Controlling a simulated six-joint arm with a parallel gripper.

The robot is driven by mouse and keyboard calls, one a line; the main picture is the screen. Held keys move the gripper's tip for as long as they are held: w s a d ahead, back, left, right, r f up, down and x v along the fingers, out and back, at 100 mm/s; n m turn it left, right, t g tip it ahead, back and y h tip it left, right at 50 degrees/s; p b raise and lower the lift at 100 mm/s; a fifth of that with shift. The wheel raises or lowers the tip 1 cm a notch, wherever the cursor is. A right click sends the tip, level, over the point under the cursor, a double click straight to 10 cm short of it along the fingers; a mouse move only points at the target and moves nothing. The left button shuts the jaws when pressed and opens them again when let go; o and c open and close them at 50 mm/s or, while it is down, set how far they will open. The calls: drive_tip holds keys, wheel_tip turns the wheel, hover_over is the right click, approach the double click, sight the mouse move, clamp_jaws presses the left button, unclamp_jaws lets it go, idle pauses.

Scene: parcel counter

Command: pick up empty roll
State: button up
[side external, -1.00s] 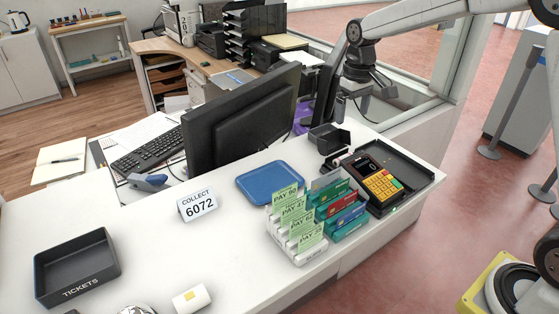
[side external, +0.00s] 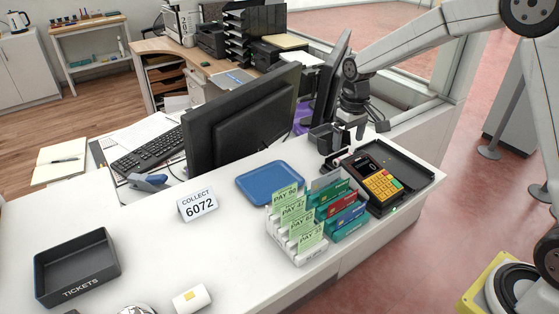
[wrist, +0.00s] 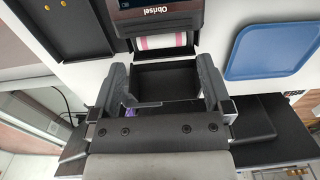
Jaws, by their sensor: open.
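The paper roll (wrist: 162,41), white with pink stripes, sits in the open printer bay of the payment terminal (wrist: 160,13) in the wrist view. In the side view, the terminal (side external: 378,182) stands at the right end of the counter; the roll is small and unclear there, at its back end.
A blue tray (side external: 270,183) lies left of the terminal. A rack of green pay slips and cards (side external: 296,248) stands in front. A monitor (side external: 240,120) rises at the back. A white cylinder (side external: 191,298) lies near the front, beside a black tickets tray (side external: 78,266).

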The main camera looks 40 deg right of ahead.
drive_tip(key=shift+f, duration=0.15)
drive_tip(key=shift+a+f, duration=0.1)
drive_tip(key=shift+f, duration=2.35)
drive_tip(key=c, duration=1)
drive_tip(key=shift+r, duration=0.2)
drive_tip(key=shift+w+r, duration=0.1)
drive_tip(key=shift+r, duration=0.5)
drive_tip(key=s+r, duration=0.1)
drive_tip(key=r, duration=0.1)
drive_tip(key=s+r, duration=0.2)
drive_tip(key=r, duration=0.1)
drive_tip(key=s+r, duration=0.2)
drive_tip(key=shift+s+a+r, duration=0.1)
drive_tip(key=shift+a+r, duration=0.05)
drive_tip(key=shift+r, duration=0.15)
drive_tip(key=s+r, duration=0.1)
drive_tip(key=s, duration=0.2)
drive_tip(key=s+r, duration=0.1)
drive_tip(key=s, duration=0.2)
drive_tip(key=s+r, duration=0.1)
drive_tip(key=s, duration=0.2)
drive_tip(key=shift+a+r, duration=0.4)
